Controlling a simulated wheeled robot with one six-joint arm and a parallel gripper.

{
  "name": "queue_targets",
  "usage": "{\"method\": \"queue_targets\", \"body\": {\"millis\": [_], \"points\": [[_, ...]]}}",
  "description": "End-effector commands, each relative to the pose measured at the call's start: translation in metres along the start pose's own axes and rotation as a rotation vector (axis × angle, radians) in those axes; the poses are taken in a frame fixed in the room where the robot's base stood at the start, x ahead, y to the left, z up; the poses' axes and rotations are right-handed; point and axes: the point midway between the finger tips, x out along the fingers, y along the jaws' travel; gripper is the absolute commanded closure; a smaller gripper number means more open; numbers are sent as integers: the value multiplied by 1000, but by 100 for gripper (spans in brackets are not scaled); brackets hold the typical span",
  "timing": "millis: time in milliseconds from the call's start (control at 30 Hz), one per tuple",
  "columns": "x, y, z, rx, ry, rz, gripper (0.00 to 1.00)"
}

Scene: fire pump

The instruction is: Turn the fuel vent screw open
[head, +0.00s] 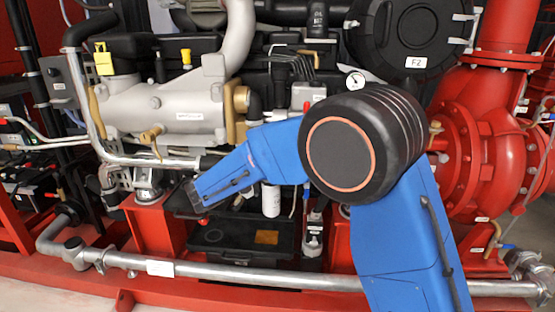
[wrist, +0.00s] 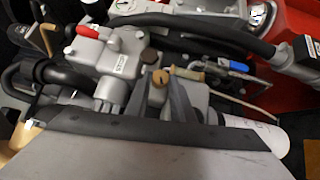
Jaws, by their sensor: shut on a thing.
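The fuel vent screw (wrist: 158,88) looks like a brass-coloured knob on top of a grey filter housing in the wrist view. My gripper (wrist: 165,94) reaches it with its dark grey fingers, one on each side, and is shut on it. The fingers hide the lower part of the screw. In the head view the blue arm reaches left and down to the engine's lower side. The fingers and the screw cannot be made out there.
In the wrist view, a red-capped lever (wrist: 88,30) is at upper left and a blue-handled valve (wrist: 238,66) at right. A black hose (wrist: 195,22) runs above. In the head view, a long metal pipe (head: 220,273) crosses the front and a red pump (head: 500,140) stands right.

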Motion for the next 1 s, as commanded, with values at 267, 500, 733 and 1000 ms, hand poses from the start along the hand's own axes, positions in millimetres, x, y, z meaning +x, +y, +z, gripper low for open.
{"method": "queue_targets", "body": {"millis": [267,500,733,1000], "points": [[0,-4,0,-86,1,83,100],[0,-4,0,-112,0,109,100],[0,-4,0,-114,0,111,100],[0,-4,0,-113,0,110,60]]}}
